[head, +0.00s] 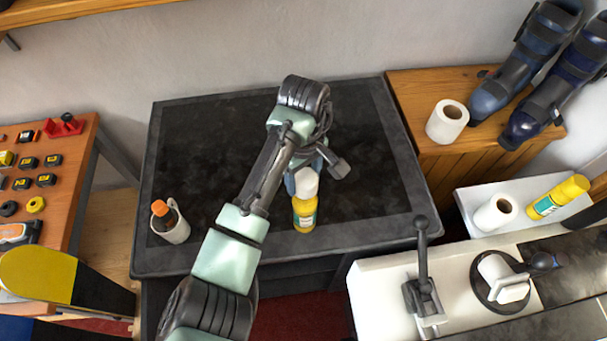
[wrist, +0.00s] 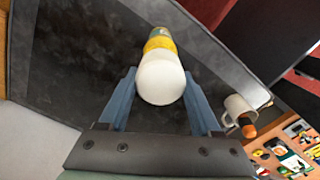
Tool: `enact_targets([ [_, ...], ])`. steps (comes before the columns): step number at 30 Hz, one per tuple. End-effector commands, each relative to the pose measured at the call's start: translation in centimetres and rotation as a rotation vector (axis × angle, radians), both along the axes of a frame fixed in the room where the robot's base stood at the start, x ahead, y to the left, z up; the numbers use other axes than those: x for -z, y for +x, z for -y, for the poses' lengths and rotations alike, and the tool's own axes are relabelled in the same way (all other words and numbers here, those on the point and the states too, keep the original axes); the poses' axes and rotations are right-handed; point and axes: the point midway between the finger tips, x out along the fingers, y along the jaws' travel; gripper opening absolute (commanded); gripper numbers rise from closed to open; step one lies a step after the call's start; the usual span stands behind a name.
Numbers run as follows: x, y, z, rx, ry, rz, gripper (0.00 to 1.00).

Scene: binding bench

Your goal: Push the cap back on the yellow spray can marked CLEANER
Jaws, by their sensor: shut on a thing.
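The yellow spray can (head: 304,213) stands on the dark bench mat, with a green-white label partly in view; its lettering is too small to read. The white cap (head: 307,184) is directly above the can's top. My gripper (head: 303,180) is shut on the cap. In the wrist view, the white cap (wrist: 161,82) sits between the two blue fingers of my gripper (wrist: 160,77), and the yellow can (wrist: 158,43) shows beyond it. The seam between cap and can is hidden, so I cannot tell whether the cap is seated.
A white mug (head: 176,230) with an orange-topped item stands at the mat's left. A lever tool (head: 423,285) stands at front right. The mat (head: 375,130) is otherwise clear.

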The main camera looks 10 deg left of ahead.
Motion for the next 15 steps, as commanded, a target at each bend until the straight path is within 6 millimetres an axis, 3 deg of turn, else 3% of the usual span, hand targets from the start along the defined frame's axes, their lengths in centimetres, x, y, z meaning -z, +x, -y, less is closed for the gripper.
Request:
enact_targets([
  [15, 0.69, -0.01, 0.02, 0.000, -0.001, 0.000, 0.14],
])
